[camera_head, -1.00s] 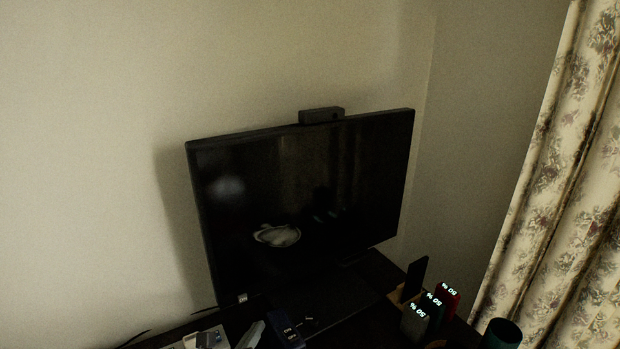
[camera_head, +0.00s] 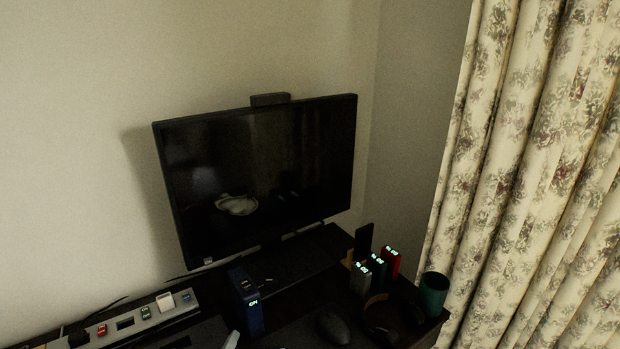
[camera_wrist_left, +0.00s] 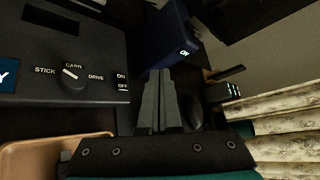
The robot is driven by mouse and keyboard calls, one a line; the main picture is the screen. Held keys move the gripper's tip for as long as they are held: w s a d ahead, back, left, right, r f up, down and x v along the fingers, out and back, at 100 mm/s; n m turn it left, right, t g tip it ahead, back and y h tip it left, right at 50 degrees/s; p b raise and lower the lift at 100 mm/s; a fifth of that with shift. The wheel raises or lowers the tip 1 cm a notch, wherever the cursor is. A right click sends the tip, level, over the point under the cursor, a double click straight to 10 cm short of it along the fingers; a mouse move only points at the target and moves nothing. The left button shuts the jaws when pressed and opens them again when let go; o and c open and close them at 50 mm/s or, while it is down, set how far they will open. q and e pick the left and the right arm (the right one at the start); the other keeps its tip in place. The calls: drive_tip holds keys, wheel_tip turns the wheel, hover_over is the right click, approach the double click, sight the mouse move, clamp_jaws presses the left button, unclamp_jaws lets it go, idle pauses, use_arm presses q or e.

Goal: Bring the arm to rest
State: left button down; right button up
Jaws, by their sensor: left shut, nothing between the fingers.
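My left gripper (camera_wrist_left: 160,100) shows in the left wrist view with its two grey fingers together and nothing between them. In the head view only a small pale tip of the left gripper (camera_head: 232,340) shows at the bottom edge, in front of the desk. A dark blue box with a lit "ON" label (camera_wrist_left: 172,38) stands just beyond the fingers; in the head view this blue box (camera_head: 246,302) is on the desk below the monitor. I cannot tell whether the fingers touch it. My right gripper is in neither view.
A monitor (camera_head: 262,175) stands at the back. Several lit power banks (camera_head: 378,268), a mouse (camera_head: 333,328) and a green cup (camera_head: 433,293) stand right. A curtain (camera_head: 530,150) hangs at right.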

use_arm(q)
drive_tip(key=s+n+g, duration=1)
drive_tip(key=s+n, duration=1.4)
drive_tip(key=s+f+g, duration=0.1)
drive_tip(key=s+f, duration=0.2)
drive_tip(key=f, duration=2.1)
drive_tip(key=s+a+f+g, duration=0.1)
drive_tip(key=s+a+f, duration=0.2)
drive_tip(key=s+f, duration=0.9)
drive_tip(key=s, duration=0.3)
drive_tip(key=shift+f+m+b, duration=0.3)
drive_tip(key=shift+f+b, duration=0.05)
drive_tip(key=shift+s+a, duration=0.1)
drive_tip(key=shift+s, duration=0.1)
